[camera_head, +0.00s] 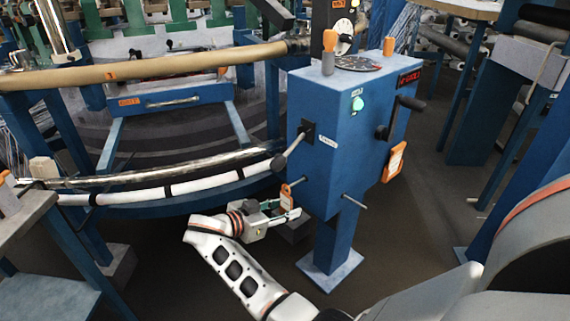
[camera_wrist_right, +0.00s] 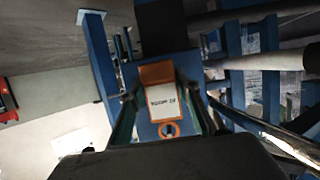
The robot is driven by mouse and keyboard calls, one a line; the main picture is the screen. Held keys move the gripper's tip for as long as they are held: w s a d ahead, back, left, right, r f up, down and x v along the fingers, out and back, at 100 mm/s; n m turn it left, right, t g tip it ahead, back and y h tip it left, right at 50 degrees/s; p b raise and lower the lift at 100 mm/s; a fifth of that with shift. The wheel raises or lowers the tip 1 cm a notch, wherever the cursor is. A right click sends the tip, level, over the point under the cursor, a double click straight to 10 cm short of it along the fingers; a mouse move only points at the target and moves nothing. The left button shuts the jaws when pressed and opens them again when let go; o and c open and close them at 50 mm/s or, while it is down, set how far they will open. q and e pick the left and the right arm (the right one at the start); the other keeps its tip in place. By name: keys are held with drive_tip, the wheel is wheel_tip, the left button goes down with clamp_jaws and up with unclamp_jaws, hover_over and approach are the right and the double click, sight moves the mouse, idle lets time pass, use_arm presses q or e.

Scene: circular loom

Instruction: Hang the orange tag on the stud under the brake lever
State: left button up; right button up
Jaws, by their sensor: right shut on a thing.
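My right gripper (camera_head: 284,207) is shut on the orange tag (camera_head: 286,194), low beside the left face of the blue control box (camera_head: 325,105). In the right wrist view the tag (camera_wrist_right: 165,103) is between the two fingers, with a white printed label and a round hole in its orange end. The brake lever (camera_head: 291,150) sticks out from the box above the tag. A short thin stud (camera_head: 298,182) shows under the lever, close to the tag's top. I cannot tell whether they touch. My left gripper is not in view.
Another orange tag (camera_head: 394,162) hangs on the box's right side, near a black crank (camera_head: 385,131). A thin rod (camera_head: 354,202) sticks out low on the box. The loom's white curved rail (camera_head: 180,188) runs left of the gripper. Floor (camera_head: 420,225) is open to the right.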

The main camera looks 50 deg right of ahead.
drive_tip(key=shift+d, duration=0.1)
drive_tip(key=shift+d, duration=0.15)
drive_tip(key=shift+f, duration=0.25)
idle(0.4)
drive_tip(key=o, duration=1.3)
